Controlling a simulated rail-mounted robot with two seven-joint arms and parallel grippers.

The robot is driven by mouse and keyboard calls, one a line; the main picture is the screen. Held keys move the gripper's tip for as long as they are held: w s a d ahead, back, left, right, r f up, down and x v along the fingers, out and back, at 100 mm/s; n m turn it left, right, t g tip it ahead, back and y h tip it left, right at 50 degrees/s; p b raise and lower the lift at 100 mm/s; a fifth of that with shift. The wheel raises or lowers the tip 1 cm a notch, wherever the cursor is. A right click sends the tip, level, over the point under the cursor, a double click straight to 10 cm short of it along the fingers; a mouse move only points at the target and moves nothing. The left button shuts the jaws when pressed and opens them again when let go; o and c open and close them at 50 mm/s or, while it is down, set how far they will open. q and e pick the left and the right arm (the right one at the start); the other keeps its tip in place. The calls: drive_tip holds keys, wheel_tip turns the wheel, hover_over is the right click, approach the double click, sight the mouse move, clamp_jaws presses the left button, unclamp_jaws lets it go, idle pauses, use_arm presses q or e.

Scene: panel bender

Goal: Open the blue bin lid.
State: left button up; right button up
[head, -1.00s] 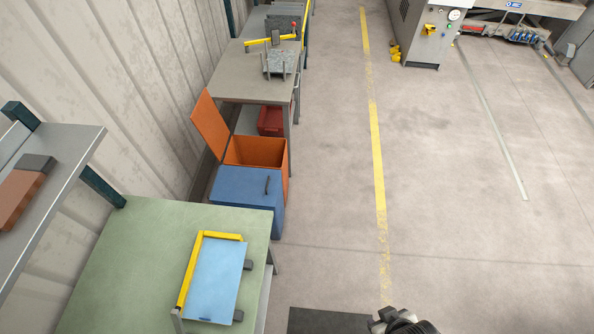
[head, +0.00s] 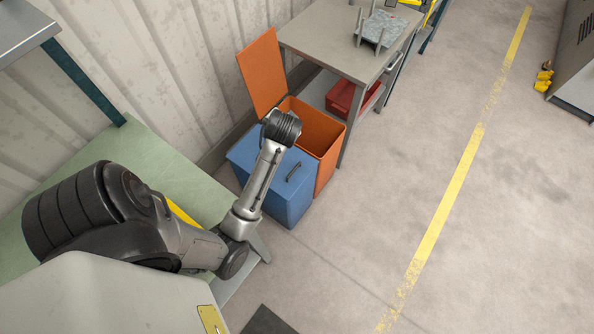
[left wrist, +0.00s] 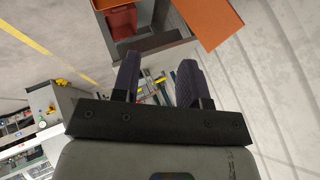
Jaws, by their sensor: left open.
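The blue bin (head: 288,205) stands on the floor at the end of the green table. Its blue lid (head: 243,154) looks shut, with a dark handle (head: 294,171) on top; part of the lid is behind my left arm. My left arm reaches over the bin from the lower left. Its fingers cannot be made out in the head view. In the left wrist view my left gripper (left wrist: 159,64) is open, with its two dark fingers apart and nothing between them. The blue bin cannot be made out in that view. My right gripper is not in view.
An orange bin (head: 327,137) with its orange lid (head: 262,72) raised stands against the blue bin's far side. A grey table (head: 325,38) with a red box (head: 346,98) under it is beyond. The green table (head: 150,150) is at left. The floor to the right is clear.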

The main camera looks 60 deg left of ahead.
use_arm(q)
drive_tip(key=w+a+f+n+g+b, duration=0.1)
drive_tip(key=a+f+b, duration=0.2)
drive_tip(key=f+b, duration=0.2)
drive_tip(key=a+f+n+g+b, duration=0.1)
drive_tip(key=a+f+b, duration=0.25)
drive_tip(key=f, duration=0.25)
drive_tip(key=g+h+b, duration=0.2)
drive_tip(key=h+b, duration=0.3)
drive_tip(key=b, duration=1.3)
approach(294, 170)
drive_tip(key=shift+m, duration=0.4)
drive_tip(key=f+b, duration=0.1)
drive_tip(key=f, duration=0.1)
drive_tip(key=a+f+b, duration=0.1)
drive_tip(key=f+b, duration=0.1)
drive_tip(key=f, duration=0.1)
drive_tip(key=f+b, duration=0.2)
drive_tip(key=f, duration=0.1)
drive_tip(key=shift+s+a+f, duration=0.25)
drive_tip(key=shift+s, duration=0.1)
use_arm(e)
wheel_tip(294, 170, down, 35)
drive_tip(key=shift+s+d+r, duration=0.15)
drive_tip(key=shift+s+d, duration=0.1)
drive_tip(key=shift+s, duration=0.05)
use_arm(q)
clamp_jaws()
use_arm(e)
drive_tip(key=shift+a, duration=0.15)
